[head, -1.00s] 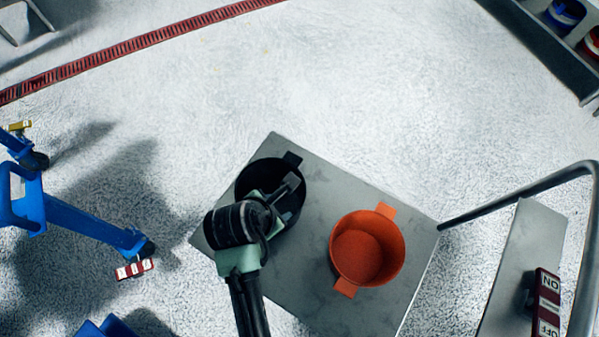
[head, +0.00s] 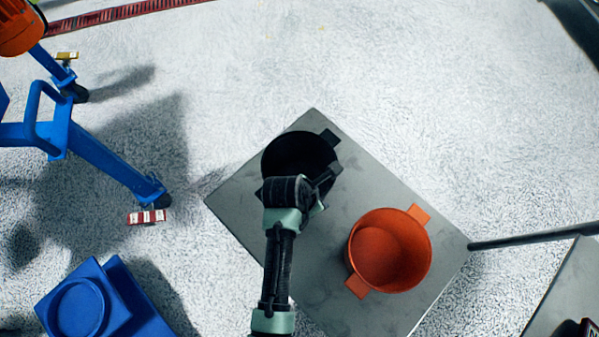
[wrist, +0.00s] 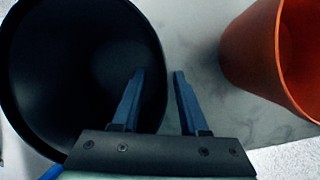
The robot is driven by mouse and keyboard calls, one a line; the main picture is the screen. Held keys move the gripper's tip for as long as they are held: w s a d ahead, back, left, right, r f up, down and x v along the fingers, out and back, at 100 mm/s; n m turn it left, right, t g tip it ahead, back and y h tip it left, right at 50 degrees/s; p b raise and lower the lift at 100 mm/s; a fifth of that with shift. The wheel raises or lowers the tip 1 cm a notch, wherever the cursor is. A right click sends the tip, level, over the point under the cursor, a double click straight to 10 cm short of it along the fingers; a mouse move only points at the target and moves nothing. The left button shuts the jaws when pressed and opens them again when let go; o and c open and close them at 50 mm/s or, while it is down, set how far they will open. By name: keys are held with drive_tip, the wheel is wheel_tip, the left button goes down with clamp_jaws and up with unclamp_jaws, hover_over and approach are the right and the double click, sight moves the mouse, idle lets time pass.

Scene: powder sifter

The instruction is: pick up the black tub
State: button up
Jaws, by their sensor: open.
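The black tub (head: 297,153) stands upright on the grey metal table, with a tab handle at its upper right. It also fills the left of the wrist view (wrist: 70,70). My gripper (head: 329,178) is at the tub's right edge; the wrist and arm hide the tub's near side. In the wrist view my gripper (wrist: 160,75) is open, its left finger over the tub's inside by the right wall and its right finger outside over the table. The wall runs between the fingers without visible contact. How deep the fingertips reach I cannot tell.
An orange tub (head: 389,251) with two tab handles stands close to the right of my gripper on the same table (head: 238,206). A blue wheeled frame (head: 110,165) and a blue container (head: 95,303) stand left on the floor. A dark rail (head: 530,236) comes in at right.

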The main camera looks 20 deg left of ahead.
drive_tip(key=shift+x, duration=0.75)
clamp_jaws()
drive_tip(key=shift+r, duration=0.1)
idle(0.8)
